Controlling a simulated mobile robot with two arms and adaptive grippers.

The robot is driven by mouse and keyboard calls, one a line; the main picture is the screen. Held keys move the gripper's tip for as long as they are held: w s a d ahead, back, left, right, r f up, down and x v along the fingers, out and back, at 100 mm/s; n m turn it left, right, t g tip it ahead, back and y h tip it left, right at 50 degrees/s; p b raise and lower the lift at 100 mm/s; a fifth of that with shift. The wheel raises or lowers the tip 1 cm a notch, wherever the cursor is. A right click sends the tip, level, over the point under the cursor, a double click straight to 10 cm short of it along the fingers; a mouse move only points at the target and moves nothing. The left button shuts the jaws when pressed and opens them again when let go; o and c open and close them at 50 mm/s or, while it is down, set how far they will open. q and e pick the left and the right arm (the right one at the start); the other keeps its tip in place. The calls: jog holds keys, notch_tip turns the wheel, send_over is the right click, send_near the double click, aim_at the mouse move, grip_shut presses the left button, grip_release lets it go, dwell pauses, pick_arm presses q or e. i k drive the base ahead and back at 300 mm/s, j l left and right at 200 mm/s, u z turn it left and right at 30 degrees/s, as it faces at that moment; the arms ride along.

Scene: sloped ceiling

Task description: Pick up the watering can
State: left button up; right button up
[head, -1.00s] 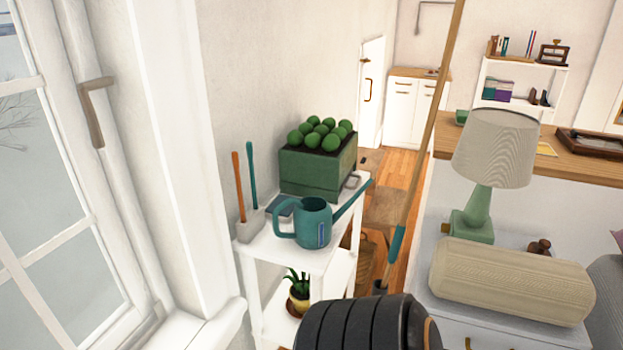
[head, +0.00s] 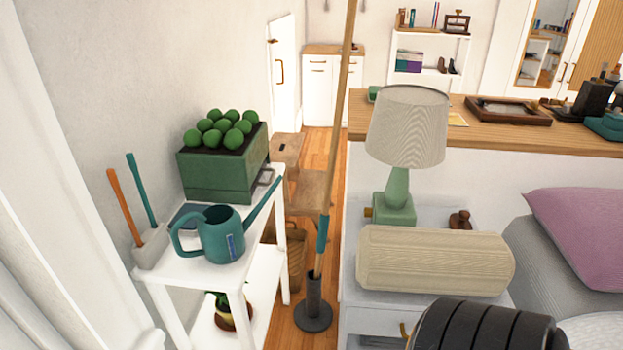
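The teal watering can (head: 222,236) stands upright on the top shelf of a white stand (head: 190,272) at the left. Its handle loop is on the left and its long spout points up and to the right. A dark ribbed part, which looks like part of my own arm, shows at the bottom right, well apart from the can. Neither of my grippers is in view.
A green planter (head: 222,165) with round green plants stands behind the can. A holder (head: 151,247) with two handled tools is to its left. A wooden pole in a dark base (head: 313,313) stands right of the stand. A nightstand holds a lamp (head: 407,130) and a beige ribbed box (head: 434,260).

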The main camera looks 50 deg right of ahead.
aim_at(221, 231)
jog(key=i+l+z, duration=0.1)
jog(key=z, duration=0.8)
jog(key=l+u, duration=0.1)
jog(key=u, duration=3.35)
jog(key=z, duration=3.45)
jog(key=i+l+u, duration=0.1)
jog(key=u, duration=0.15)
jog(key=l+u, duration=0.25)
jog(key=i+j, duration=0.05)
